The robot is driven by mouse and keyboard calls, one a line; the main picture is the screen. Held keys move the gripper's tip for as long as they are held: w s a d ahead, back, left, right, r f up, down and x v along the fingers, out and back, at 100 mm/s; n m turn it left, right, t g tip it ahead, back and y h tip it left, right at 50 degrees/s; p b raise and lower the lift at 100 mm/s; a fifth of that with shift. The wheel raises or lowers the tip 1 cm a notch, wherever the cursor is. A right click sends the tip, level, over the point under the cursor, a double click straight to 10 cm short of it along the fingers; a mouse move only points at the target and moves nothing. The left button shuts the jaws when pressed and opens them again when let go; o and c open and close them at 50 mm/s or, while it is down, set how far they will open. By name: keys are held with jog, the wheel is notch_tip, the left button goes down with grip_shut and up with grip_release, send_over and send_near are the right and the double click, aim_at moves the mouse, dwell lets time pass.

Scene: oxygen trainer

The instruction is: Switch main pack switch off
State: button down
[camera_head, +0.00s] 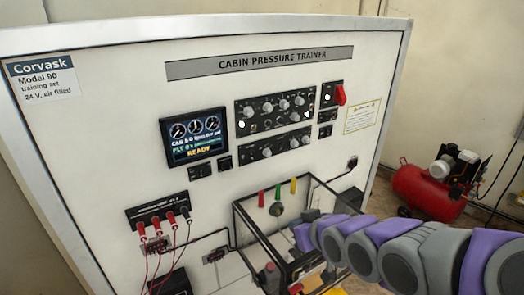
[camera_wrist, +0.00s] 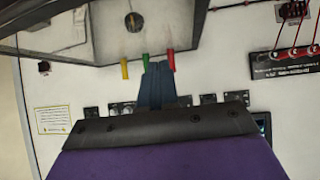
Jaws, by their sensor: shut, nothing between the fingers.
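The upright cabin pressure trainer panel (camera_head: 110,110) fills most of the head view. A switch with a raised red cover (camera_head: 340,95) sits at its upper right. Its label is too small to read, so I cannot tell whether it is the main pack switch. Rows of knobs and small switches (camera_head: 275,108) are to its left. My gripper (camera_head: 303,235) is low in front of the panel, at the end of my purple and grey arm. In the wrist view my gripper's fingers (camera_wrist: 157,68) are together and empty, appearing between the green and red levers.
A dark-framed clear box (camera_head: 240,235) juts from the lower panel, close to my gripper. Red (camera_head: 262,199), green (camera_head: 277,192) and yellow (camera_head: 293,185) levers show by it. Leads hang from a terminal block (camera_head: 158,212) at left. A red compressor (camera_head: 425,190) stands right.

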aim_at(252, 158)
jog(key=w+a+r+n+t+y, duration=0.1)
jog(key=w+a+r+t+y, duration=0.2)
jog(key=w+r, duration=0.3)
notch_tip(252, 158, up, 3)
jog(key=shift+a+f+t+y, duration=0.2)
jog(key=shift+a+t+y, duration=0.05)
jog(key=shift+t+y, duration=0.45)
jog(key=shift+w, duration=0.15)
jog(key=p+x, duration=0.3)
jog(key=x, duration=1)
jog(key=shift+w+a+f, duration=0.1)
jog(key=shift+w+a, duration=0.05)
jog(key=shift+w, duration=0.2)
